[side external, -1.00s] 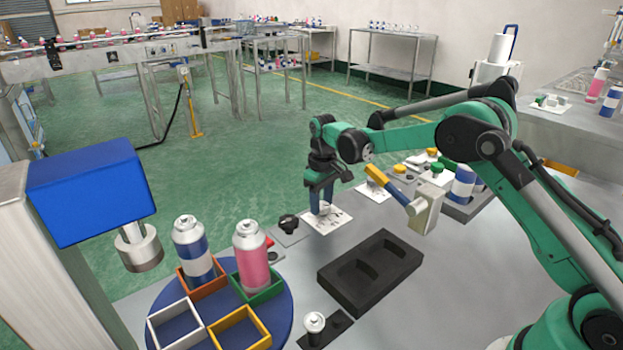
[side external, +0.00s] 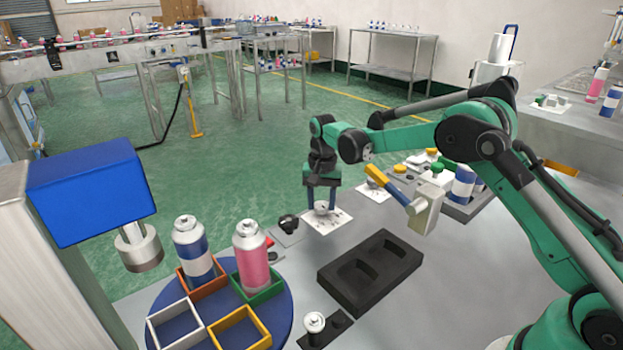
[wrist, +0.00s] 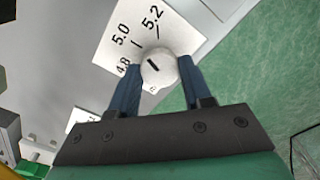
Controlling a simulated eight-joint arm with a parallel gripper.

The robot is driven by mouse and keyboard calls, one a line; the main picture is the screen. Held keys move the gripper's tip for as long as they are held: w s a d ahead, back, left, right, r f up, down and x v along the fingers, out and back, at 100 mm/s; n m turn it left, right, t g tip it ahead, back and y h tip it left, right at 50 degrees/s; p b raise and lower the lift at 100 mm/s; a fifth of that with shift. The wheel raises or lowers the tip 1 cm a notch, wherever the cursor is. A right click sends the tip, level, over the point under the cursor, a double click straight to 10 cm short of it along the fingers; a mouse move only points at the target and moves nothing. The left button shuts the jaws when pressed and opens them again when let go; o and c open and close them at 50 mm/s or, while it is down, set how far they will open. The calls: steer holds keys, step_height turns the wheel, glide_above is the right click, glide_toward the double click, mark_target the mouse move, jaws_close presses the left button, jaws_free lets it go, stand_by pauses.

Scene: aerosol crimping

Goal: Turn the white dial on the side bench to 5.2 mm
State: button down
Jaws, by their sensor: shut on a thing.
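The white dial (wrist: 163,76) sits on a white card (wrist: 178,32) printed 4.8, 5.0 and 5.2. In the side view the dial (side external: 321,207) is on its card (side external: 333,223) at the far edge of the grey bench. My gripper (wrist: 150,66) points down with its two blue fingers on opposite sides of the dial, shut on it. The black mark on the dial points up-left in the wrist view, towards the 5.0 side rather than 5.2; its exact reading is unclear. The card's lower part is hidden by the fingers.
A black knob (side external: 289,222) stands left of the card. A second white card (side external: 372,192) and a yellow-handled lever (side external: 388,187) are to the right. A black tray (side external: 340,276) lies in front. A blue turntable (side external: 283,312) with cans is at front left.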

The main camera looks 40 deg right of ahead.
mark_target(322, 205)
steer(key=m, duration=0.6)
steer(key=shift+m, duration=0.3)
stand_by(0.4)
steer(key=shift+c, duration=1.9)
jaws_free()
steer(key=shift+r, duration=2.85)
